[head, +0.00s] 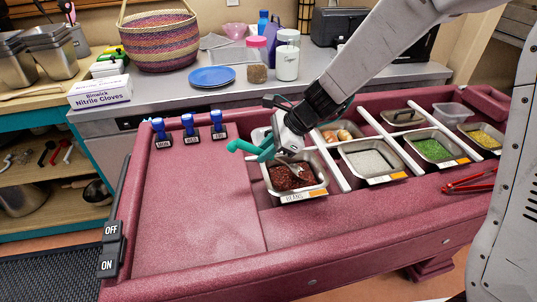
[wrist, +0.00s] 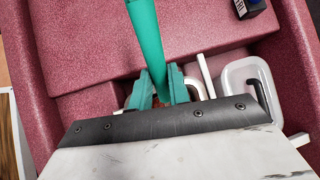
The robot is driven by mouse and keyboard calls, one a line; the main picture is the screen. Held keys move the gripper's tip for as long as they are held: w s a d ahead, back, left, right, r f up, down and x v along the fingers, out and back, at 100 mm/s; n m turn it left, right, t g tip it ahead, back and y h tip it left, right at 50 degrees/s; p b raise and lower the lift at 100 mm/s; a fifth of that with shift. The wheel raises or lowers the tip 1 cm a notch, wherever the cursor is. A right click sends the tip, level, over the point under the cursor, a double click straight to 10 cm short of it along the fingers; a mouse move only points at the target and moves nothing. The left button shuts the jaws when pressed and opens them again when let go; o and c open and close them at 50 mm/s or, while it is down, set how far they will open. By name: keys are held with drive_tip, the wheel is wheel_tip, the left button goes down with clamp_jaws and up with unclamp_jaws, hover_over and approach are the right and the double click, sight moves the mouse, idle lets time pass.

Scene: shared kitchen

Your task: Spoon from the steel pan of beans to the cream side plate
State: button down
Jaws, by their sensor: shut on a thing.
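The steel pan of beans (head: 324,187) sits in the front left bay of the maroon counter, labelled BEANS. Dark red beans (head: 285,178) fill it. My gripper (head: 268,150) is over the pan's back left edge, shut on a teal handle (head: 240,147), taken to be the spoon's. In the wrist view the handle (wrist: 147,35) runs up from between the teal fingers of my gripper (wrist: 160,92). A small metallic piece shows at the beans' surface; whether it is the spoon's bowl, and whether it carries beans, I cannot tell. I see no cream side plate in either view.
More pans stand to the right, with white grains (head: 372,163), green bits (head: 432,150) and yellow bits (head: 487,137). Red tongs (head: 470,184) lie at the right. A blue plate (head: 212,77) lies on the back counter.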

drive_tip(key=shift+s+a+r+t+h, duration=0.15)
drive_tip(key=shift+a+r+h, duration=0.5)
drive_tip(key=shift+r, duration=0.7)
drive_tip(key=shift+s+a+r+t+h, duration=0.15)
drive_tip(key=shift+a+r+h, duration=0.45)
drive_tip(key=shift+r, duration=0.8)
drive_tip(key=shift+s+a+r+h, duration=0.15)
drive_tip(key=shift+a+r+h, duration=0.3)
drive_tip(key=shift+a+r, duration=0.65)
drive_tip(key=shift+d+r, duration=0.25)
drive_tip(key=shift+d, duration=0.05)
drive_tip(key=shift+s, duration=0.1)
